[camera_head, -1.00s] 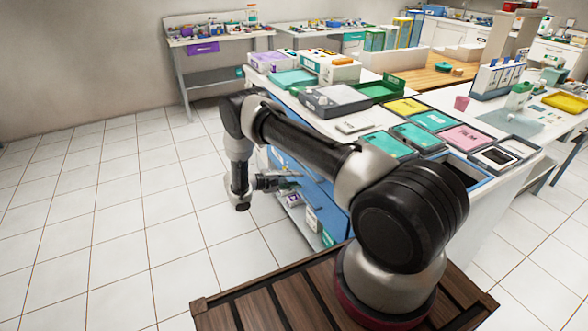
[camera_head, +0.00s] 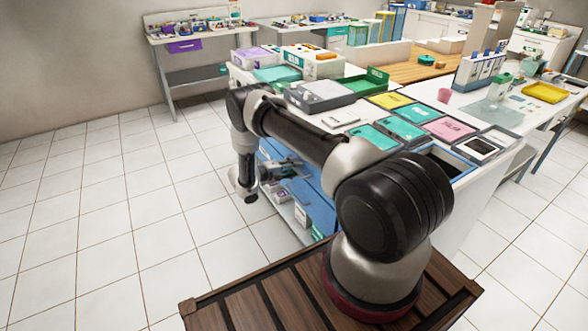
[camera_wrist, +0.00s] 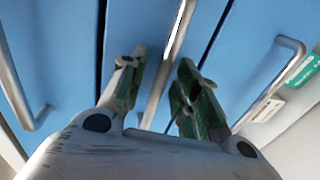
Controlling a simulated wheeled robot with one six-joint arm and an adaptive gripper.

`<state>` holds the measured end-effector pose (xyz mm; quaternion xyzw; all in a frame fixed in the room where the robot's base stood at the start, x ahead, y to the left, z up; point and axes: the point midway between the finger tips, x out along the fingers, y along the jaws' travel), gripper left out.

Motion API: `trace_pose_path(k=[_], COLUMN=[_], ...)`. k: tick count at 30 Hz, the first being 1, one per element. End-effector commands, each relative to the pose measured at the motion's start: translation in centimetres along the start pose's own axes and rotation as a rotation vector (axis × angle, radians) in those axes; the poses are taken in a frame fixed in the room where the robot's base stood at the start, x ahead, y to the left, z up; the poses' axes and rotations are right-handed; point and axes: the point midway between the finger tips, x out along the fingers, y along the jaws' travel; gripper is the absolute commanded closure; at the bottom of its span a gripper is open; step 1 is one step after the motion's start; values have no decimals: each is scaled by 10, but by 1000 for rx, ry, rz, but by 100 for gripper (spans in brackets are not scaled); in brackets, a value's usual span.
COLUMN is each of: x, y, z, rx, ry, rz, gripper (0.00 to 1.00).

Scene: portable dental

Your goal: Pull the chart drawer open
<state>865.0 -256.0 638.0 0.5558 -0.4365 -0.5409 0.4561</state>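Blue drawer fronts (camera_wrist: 65,55) with metal bar handles fill the wrist view; dark gaps separate them. I cannot tell which is the chart drawer. The middle bar handle (camera_wrist: 178,38) runs between the two green-padded fingers of my gripper (camera_wrist: 160,68). The fingers stand apart, one on each side of the bar, with a visible gap to it. In the head view my gripper (camera_head: 285,168) is at the blue cabinet front (camera_head: 312,188), partly hidden behind my arm. Whether any drawer stands out is hard to see there.
A counter (camera_head: 462,165) above the drawers carries trays and coloured folders. A lower shelf (camera_head: 285,212) with small boxes is under the blue fronts. A side table (camera_head: 190,34) stands at the back left. The tiled floor (camera_head: 130,220) at left is clear.

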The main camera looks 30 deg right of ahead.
Motion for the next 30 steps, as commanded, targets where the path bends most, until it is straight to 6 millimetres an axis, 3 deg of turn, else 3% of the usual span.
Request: trace_pose_path(k=[4,9,22,26,30], x=[0,0,-9,-26,-55], y=[0,0,-2,-5,-12], z=[0,0,0,-1,-1], rx=[0,0,-1,-1,-2], ry=[0,0,1,3,5], rz=[0,0,0,0,-1], gripper=[70,100,100,100,100])
